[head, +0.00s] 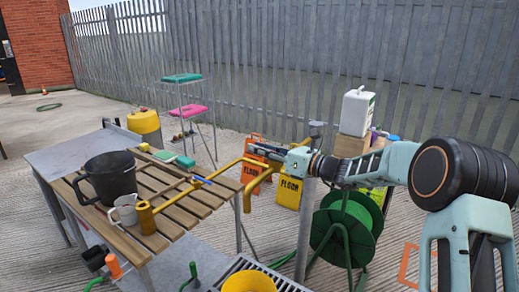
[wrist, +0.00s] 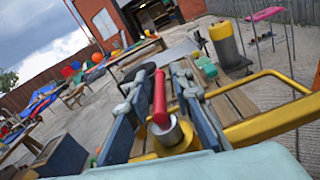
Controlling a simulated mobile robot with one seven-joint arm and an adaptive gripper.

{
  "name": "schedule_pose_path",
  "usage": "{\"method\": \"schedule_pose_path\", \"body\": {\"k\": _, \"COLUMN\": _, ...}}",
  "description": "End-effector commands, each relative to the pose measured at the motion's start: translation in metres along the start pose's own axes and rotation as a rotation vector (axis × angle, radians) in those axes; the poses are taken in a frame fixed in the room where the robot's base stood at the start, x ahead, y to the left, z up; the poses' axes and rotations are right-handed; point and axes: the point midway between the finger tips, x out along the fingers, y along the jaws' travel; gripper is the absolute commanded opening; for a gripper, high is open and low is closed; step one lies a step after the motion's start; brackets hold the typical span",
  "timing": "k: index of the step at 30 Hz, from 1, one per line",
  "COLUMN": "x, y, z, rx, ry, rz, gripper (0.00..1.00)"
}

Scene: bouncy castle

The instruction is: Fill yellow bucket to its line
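The yellow bucket (head: 248,284) is at the bottom edge of the head view, cut off by the frame, beside a floor grate; no line on it can be seen. A yellow pipe (head: 226,168) runs above the bench's right end, with a blue lever (head: 202,180) on it; the pipe also shows in the wrist view (wrist: 262,124). A red lever (wrist: 160,98) stands on a metal valve in the wrist view. My gripper (wrist: 160,82) is open, its fingers on either side of the red lever with gaps visible. In the head view my gripper (head: 254,149) is by the pipe.
A slatted bench (head: 160,235) holds a black bucket (head: 110,177), a white jug (head: 124,210) and sponges. A green hose reel (head: 345,232), yellow floor sign (head: 288,192) and boxes stand on the right. A grate (head: 288,281) lies at the bottom.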

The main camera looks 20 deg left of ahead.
Motion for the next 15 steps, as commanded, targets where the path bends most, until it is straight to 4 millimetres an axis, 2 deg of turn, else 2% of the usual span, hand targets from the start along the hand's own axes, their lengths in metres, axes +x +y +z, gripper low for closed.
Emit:
{"method": "schedule_pose_path", "body": {"k": 1, "x": -0.0001, "y": 0.0001, "z": 0.0000, "rx": 0.000, "ry": 0.000, "rz": 0.000, "gripper": 0.13}}
{"method": "schedule_pose_path", "body": {"k": 5, "x": -0.0002, "y": 0.0001, "z": 0.0000, "rx": 0.000, "ry": 0.000, "rz": 0.000, "gripper": 0.00}}
{"method": "schedule_pose_path", "body": {"k": 15, "x": -0.0003, "y": 0.0000, "z": 0.0002, "rx": 0.000, "ry": 0.000, "rz": 0.000, "gripper": 0.00}}
